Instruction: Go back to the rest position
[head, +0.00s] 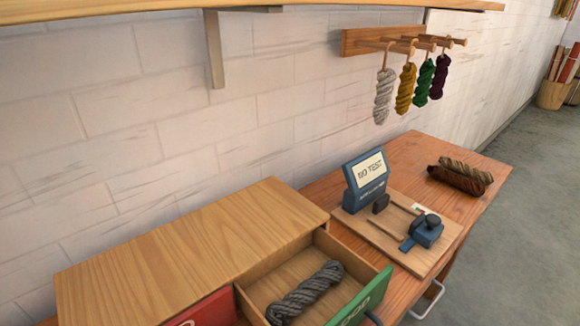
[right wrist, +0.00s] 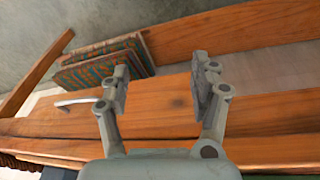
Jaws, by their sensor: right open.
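My right gripper (right wrist: 160,85) shows in the right wrist view with its two fingers apart and nothing between them. Behind its fingers are orange-brown wooden boards (right wrist: 180,100). My left gripper shows in neither view. In the head view, a dark grey skein (head: 305,291) lies in the open drawer (head: 270,281) with a green front (head: 362,302). Grey (head: 384,96), yellow (head: 405,88), green (head: 425,82) and purple (head: 440,76) skeins hang from the wooden peg rack (head: 372,40). Brown skeins (head: 460,176) lie on the table's right end.
A blue tester with a "NO TEST" display (head: 371,170) stands on a wooden board (head: 392,250) with a blue clamp (head: 427,231). A red drawer front (head: 205,310) is beside the green one. A shelf (head: 220,8) overhangs above. Grey floor (head: 530,220) is clear at right.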

